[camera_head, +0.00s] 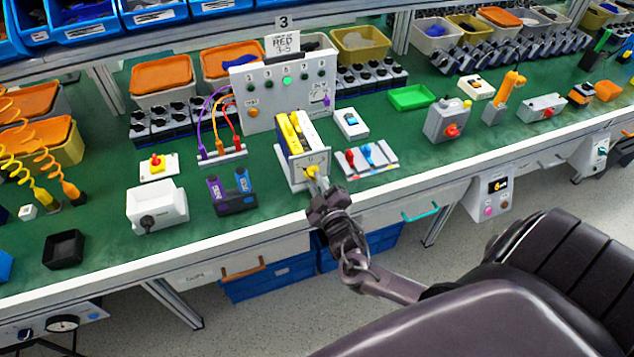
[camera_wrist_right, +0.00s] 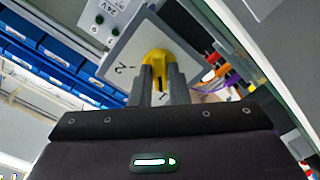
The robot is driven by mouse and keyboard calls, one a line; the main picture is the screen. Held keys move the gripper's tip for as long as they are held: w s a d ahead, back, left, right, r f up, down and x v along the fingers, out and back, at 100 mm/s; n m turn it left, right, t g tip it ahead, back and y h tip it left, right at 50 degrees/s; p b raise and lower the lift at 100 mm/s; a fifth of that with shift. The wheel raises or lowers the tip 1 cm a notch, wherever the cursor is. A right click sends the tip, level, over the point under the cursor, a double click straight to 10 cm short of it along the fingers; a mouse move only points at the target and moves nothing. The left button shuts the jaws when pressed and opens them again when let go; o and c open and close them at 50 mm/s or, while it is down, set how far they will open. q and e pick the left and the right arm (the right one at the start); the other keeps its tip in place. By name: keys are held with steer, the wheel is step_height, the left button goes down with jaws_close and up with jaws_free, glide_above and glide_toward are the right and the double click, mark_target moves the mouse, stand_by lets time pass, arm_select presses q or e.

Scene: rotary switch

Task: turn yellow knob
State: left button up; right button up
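The yellow knob (camera_head: 312,171) sits on the light front plate of a box with a yellow-and-white top, near the bench's front edge. In the right wrist view the yellow knob (camera_wrist_right: 156,58) stands out from a grey plate (camera_wrist_right: 128,53) that bears a dark number mark. My right gripper (camera_head: 319,186) reaches up to the knob from the front. In the wrist view its two grey fingers (camera_wrist_right: 162,76) lie close on either side of the knob's grip, seemingly touching it. The fingers hide part of the knob. My left gripper is not in view.
A white-and-blue switch box (camera_head: 351,123) and a plate with red and blue levers (camera_head: 367,159) stand right of the knob's box. A purple-and-blue unit (camera_head: 231,191) stands to its left. A panel with a green light (camera_head: 284,92) rises behind. The green bench is bare in places.

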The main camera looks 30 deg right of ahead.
jaws_close()
steer(key=shift+m, duration=0.3)
steer(key=m, duration=0.3)
steer(key=shift+m, duration=0.3)
steer(key=m, duration=0.4)
steer(key=shift+m, duration=0.3)
steer(key=m, duration=0.4)
steer(key=shift+a, duration=0.1)
steer(key=m, duration=0.5)
steer(key=shift+f, duration=0.1)
